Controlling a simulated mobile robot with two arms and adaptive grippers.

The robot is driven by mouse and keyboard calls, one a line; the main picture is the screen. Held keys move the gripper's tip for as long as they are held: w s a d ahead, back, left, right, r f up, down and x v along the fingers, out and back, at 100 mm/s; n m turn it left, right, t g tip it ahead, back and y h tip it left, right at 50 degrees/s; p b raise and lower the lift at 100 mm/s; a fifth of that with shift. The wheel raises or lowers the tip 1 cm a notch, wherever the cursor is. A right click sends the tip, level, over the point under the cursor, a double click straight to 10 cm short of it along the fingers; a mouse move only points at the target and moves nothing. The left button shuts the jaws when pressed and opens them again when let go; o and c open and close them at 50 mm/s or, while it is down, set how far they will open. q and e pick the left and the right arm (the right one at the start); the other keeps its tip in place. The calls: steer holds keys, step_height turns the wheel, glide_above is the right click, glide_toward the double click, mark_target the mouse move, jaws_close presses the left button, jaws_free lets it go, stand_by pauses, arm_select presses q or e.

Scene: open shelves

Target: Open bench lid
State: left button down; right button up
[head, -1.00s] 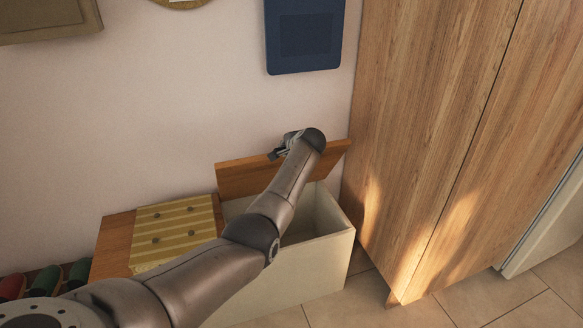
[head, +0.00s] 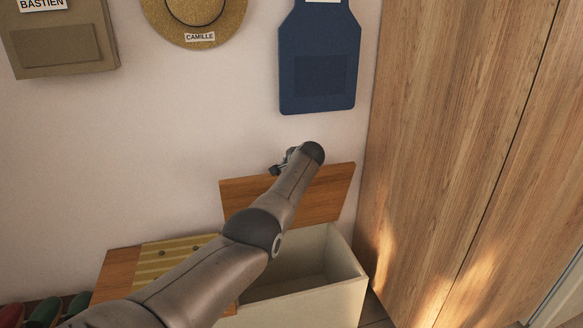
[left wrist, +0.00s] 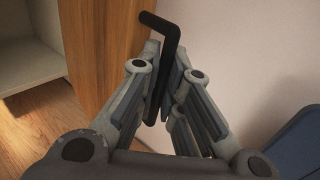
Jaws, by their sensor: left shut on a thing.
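The bench is a white box (head: 338,305) with its right compartment open and its inside showing. Its wooden lid (head: 328,195) stands raised, close to upright, near the wall. My left gripper (head: 278,166) is at the lid's upper edge, partly hidden by my wrist. In the left wrist view the fingers (left wrist: 166,85) are shut on a black bent handle (left wrist: 168,35), beside the wooden lid (left wrist: 108,50). My right gripper is not in view.
A striped cushion (head: 165,262) lies on the bench's left part. A tall wooden wardrobe (head: 465,130) stands close on the right. A blue apron-shaped item (head: 318,65), a straw hat (head: 195,18) and a tan bag (head: 62,45) hang on the wall above. Shoes (head: 45,312) are at lower left.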

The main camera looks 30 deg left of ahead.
arm_select(q)
steer(key=c, duration=1.6)
jaws_free()
steer(key=shift+o, duration=0.2)
steer(key=shift+s, duration=0.1)
steer(key=v, duration=1.2)
